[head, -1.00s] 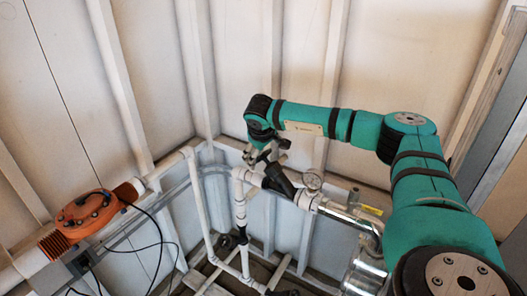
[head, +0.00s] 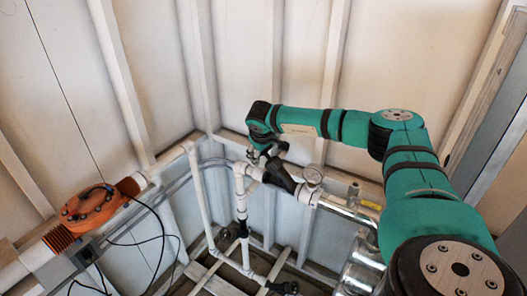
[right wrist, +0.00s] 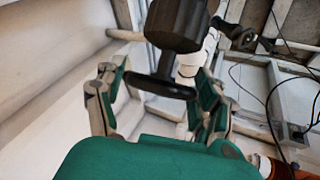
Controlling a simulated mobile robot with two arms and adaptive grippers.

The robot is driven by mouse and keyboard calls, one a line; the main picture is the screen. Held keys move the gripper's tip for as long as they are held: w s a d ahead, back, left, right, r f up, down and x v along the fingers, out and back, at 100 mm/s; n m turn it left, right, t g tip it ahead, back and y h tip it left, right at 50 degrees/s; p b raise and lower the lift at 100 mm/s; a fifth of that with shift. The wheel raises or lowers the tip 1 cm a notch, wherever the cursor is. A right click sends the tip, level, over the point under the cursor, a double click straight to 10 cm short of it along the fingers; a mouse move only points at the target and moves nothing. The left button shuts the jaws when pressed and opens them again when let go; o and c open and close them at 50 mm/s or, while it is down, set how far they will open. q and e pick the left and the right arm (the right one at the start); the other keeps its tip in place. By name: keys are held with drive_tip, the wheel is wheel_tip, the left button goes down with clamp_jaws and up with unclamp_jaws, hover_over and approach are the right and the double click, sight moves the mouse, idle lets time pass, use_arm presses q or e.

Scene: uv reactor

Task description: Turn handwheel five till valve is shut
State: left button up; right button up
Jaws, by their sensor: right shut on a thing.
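The black valve (head: 281,177) sits on the white pipe in the middle of the head view. In the right wrist view its dark body (right wrist: 178,22) is at the top, with a flat black handwheel (right wrist: 160,86) in front of it. My right gripper (head: 267,155) is at the wheel end of this valve; its two fingers stand either side of the handwheel in the right wrist view (right wrist: 157,88). The gripper is shut on the handwheel. Finger contact is partly hidden in the head view by my wrist. No number on the wheel is readable. My left gripper is out of view.
A shiny metal pipe (head: 350,210) runs further right. White pipes (head: 197,190) descend at the left of the valve. An orange unit (head: 92,206) with black cables is at the left. Ribbed walls stand close behind.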

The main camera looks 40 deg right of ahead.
drive_tip(key=shift+c, duration=0.6)
drive_tip(key=shift+f+h, duration=0.1)
drive_tip(key=shift+h, duration=0.2)
drive_tip(key=m+h+b, duration=0.2)
drive_tip(key=shift+w+a+f+g+h, duration=0.1)
drive_tip(key=shift+g+h, duration=0.2)
drive_tip(key=m+g+h+b, duration=0.1)
drive_tip(key=m+h, duration=0.2)
drive_tip(key=shift+g+h+b, duration=0.3)
drive_tip(key=shift+h+b, duration=0.05)
drive_tip(key=shift+h, duration=0.05)
drive_tip(key=m+g+h+b, duration=0.1)
drive_tip(key=m+h, duration=0.1)
drive_tip(key=shift+m+g+b, duration=0.3)
drive_tip(key=shift+g+b, duration=0.05)
drive_tip(key=shift+g, duration=0.05)
drive_tip(key=m+g+h+b, duration=0.1)
drive_tip(key=m+g+b, duration=0.1)
drive_tip(key=b, duration=0.2)
drive_tip(key=m+g+h+b, duration=0.2)
drive_tip(key=m+g+b, duration=0.1)
drive_tip(key=b, duration=0.2)
drive_tip(key=shift+f+g, duration=0.1)
drive_tip(key=shift+g, duration=0.2)
drive_tip(key=shift+m+g+b, duration=0.5)
drive_tip(key=shift+m+b, duration=0.2)
drive_tip(key=shift+b, duration=0.2)
drive_tip(key=shift+r, duration=0.2)
